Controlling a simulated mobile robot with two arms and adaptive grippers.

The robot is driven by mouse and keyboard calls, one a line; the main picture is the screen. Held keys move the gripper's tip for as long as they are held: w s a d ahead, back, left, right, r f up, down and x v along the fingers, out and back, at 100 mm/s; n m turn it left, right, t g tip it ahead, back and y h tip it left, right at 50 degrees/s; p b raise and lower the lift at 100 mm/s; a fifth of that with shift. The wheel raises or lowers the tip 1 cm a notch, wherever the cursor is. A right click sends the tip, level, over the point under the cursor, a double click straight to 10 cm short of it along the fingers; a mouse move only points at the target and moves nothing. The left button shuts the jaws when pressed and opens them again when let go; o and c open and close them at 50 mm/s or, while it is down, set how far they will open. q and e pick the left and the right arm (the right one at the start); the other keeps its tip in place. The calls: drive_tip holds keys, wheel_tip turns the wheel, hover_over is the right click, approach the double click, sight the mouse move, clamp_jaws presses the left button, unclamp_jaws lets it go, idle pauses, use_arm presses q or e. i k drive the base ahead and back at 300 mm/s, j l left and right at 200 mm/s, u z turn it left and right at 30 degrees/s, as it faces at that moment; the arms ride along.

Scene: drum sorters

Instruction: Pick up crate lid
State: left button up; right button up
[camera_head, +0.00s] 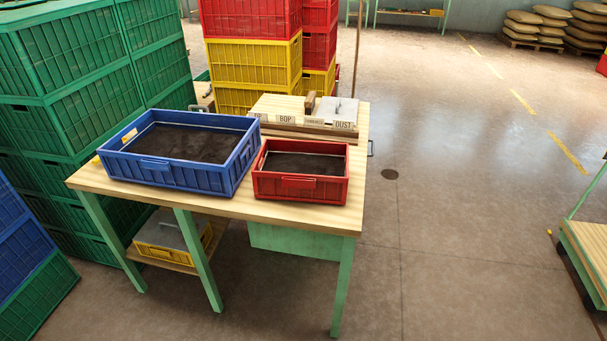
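Two flat grey pieces could be the crate lid, and I cannot tell for sure which it is. One grey plate with a small handle (338,109) lies at the back right of the wooden worktable, behind the small label cards. The other grey flat piece (165,231) lies over a yellow crate (165,258) on the table's lower shelf, partly hidden by the tabletop and a green leg. A blue crate (166,173) and a smaller red crate (297,188), both with dark contents, stand on the table. Neither of my grippers is in view.
The worktable (210,204) has green legs. Stacked green crates (90,60) stand at its left, with yellow and red stacks (252,62) behind. A green-framed cart (590,245) stands at far right. The floor (450,200) between is clear.

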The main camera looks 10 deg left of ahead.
sight(330, 108)
drive_tip(key=k, duration=0.5)
drive_tip(key=k+u, duration=0.15)
drive_tip(key=u, duration=1.3)
drive_tip(key=i+l+u, duration=0.2)
drive_tip(key=l+u, duration=0.15)
drive_tip(key=l, duration=0.75)
drive_tip(key=l+u, duration=0.35)
drive_tip(key=l, duration=0.8)
